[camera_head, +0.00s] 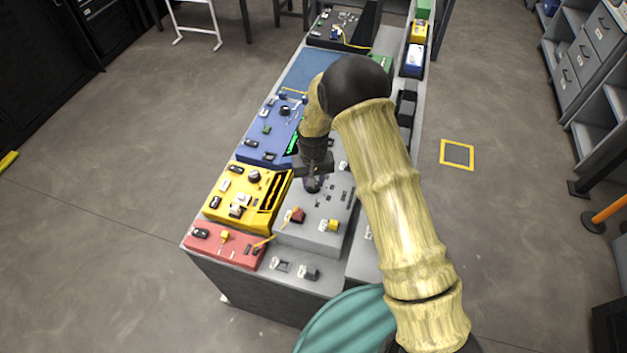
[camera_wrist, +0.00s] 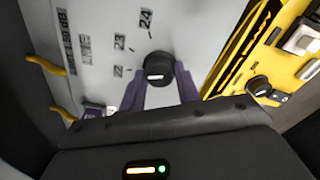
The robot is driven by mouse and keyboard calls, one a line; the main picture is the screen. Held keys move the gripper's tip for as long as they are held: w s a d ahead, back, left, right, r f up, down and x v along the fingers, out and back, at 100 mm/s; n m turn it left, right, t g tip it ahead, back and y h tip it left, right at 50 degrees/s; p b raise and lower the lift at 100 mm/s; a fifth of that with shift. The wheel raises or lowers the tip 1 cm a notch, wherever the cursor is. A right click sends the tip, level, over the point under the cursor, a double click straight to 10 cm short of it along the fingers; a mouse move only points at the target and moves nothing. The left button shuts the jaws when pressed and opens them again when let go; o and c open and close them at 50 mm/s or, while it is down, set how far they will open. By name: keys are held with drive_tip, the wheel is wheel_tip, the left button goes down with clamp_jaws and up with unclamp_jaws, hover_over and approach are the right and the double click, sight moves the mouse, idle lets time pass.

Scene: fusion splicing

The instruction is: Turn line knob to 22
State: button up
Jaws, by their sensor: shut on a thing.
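The line knob (camera_wrist: 158,66) is a dark round knob with a white mark on a light grey panel (camera_wrist: 100,15). The numbers 24, 23 and 22 and the word LINE are printed beside it. I cannot tell which number its mark points at. My gripper (camera_wrist: 163,80) is shut on the knob, with a purple finger on each side. In the head view my gripper (camera_head: 313,178) points down over the grey panel (camera_head: 295,228), and the knob (camera_head: 313,187) shows partly under it.
A yellow panel (camera_head: 213,214) with a dark knob stands left of the grey one. A blue panel (camera_head: 262,140) is behind it and a red panel (camera_head: 223,247) in front. A red block (camera_head: 298,215) and a yellow block (camera_head: 334,225) sit on the grey panel near its front.

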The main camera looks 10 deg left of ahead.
drive_tip(key=o, duration=1)
drive_tip(key=shift+w+r, duration=0.1)
drive_tip(key=shift+r, duration=0.3)
wheel_tip(320, 180, up, 17)
drive_tip(key=b, duration=0.3)
drive_tip(key=shift+f+b, duration=0.15)
drive_tip(key=shift+b, duration=0.2)
